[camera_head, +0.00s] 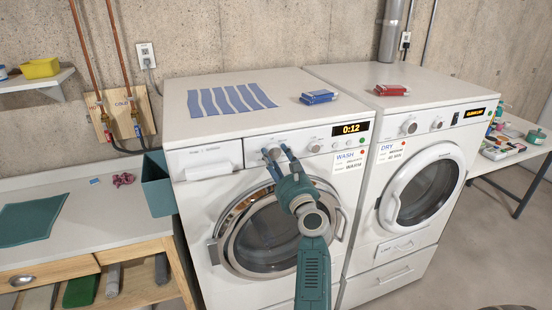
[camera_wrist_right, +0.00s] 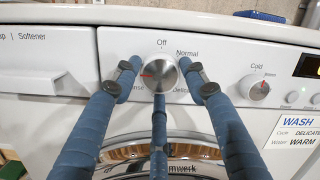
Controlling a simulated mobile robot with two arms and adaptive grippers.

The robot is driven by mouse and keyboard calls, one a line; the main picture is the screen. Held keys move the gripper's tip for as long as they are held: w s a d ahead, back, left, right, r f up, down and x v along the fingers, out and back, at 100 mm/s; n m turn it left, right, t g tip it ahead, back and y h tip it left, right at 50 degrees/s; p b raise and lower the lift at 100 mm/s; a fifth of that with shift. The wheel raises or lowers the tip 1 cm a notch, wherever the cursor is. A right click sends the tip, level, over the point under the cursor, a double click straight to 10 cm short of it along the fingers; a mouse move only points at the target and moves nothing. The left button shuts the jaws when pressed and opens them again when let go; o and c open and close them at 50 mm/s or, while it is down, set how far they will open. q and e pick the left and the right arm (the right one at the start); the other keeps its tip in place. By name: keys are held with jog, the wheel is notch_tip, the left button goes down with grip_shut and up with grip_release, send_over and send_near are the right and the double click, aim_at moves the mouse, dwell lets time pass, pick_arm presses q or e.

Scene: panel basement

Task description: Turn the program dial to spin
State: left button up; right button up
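The program dial (camera_wrist_right: 160,73) is a round silver knob on the washer's white front panel. Its red mark points left. "Off" is above it, "Normal" upper right, and partly covered labels lie lower left and lower right; any label at upper left is hidden by a finger. My right gripper (camera_head: 275,154) is at this dial. In the wrist view, the right gripper's (camera_wrist_right: 159,72) blue fingertips lie close against the knob's left, right and lower edges, and it looks shut on it. The washer (camera_head: 200,255) shows 0:12 on its display (camera_head: 351,129). My left gripper is not in view.
A smaller temperature knob (camera_wrist_right: 255,89) is right of the dial, and the detergent drawer (camera_wrist_right: 35,82) is left. Blue cloth strips (camera_head: 232,99) and a blue box (camera_head: 318,97) lie on the washer. The dryer (camera_head: 400,240) stands at right, a teal bin (camera_head: 158,190) at left.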

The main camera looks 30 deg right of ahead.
jog(key=shift+o, duration=1.2)
